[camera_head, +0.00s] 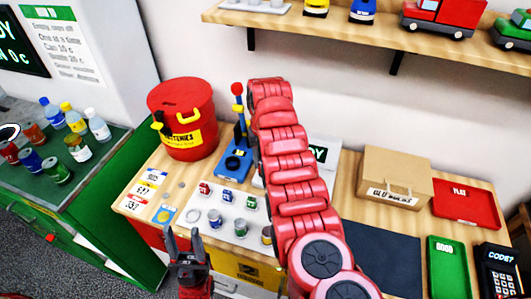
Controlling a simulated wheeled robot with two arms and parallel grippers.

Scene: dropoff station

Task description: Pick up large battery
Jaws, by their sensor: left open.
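Several small cylinders stand upright on a white board (226,233) on the wooden counter. The back row has thin ones with red, blue and green sides. My left gripper (184,242) is open and empty, just in front of the board's left part. My right gripper is not in view.
A red batteries bin (185,118) stands at the back left. A blue stand (234,160) with a red ball-topped lever is beside it. A cardboard box (394,178), red tray (466,204), green tray (447,268) and keypad (497,270) are at right. Bottles stand on the left green counter.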

